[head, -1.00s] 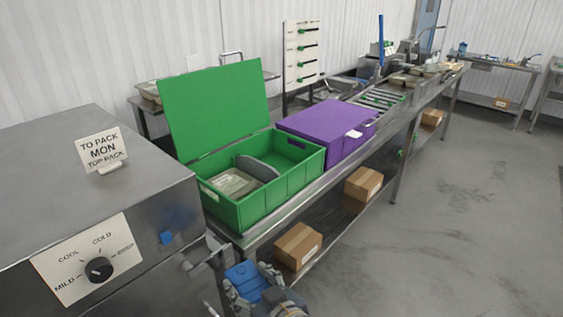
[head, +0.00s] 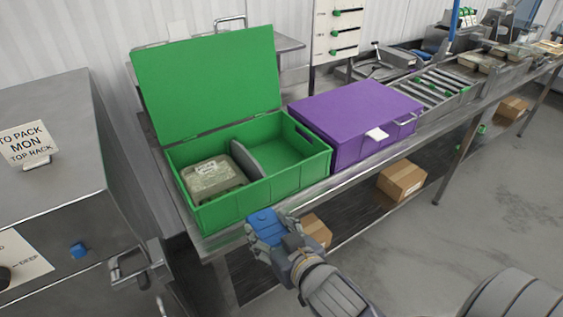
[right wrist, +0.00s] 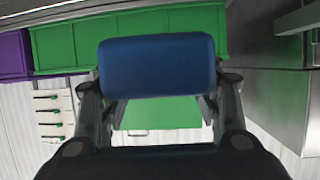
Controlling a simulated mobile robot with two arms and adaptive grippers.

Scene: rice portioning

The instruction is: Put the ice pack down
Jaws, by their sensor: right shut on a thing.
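A blue ice pack (head: 266,227) is held in my right gripper (head: 268,237), in front of the long bench. In the right wrist view the ice pack (right wrist: 157,65) fills the space between the two fingers (right wrist: 160,100). The gripper is just in front of and below the near wall of the open green crate (head: 262,193). A grey divider (head: 247,160) splits the crate. A pale lidded container (head: 212,177) lies in the left compartment; the right compartment looks empty. My left gripper is not in view.
A closed purple box (head: 355,112) stands right of the green crate. The crate's lid (head: 207,85) is raised at the back. A steel cabinet (head: 60,180) with a "TO PACK MON TOP RACK" sign (head: 27,144) is at left. Cardboard boxes (head: 402,180) sit on the lower shelf.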

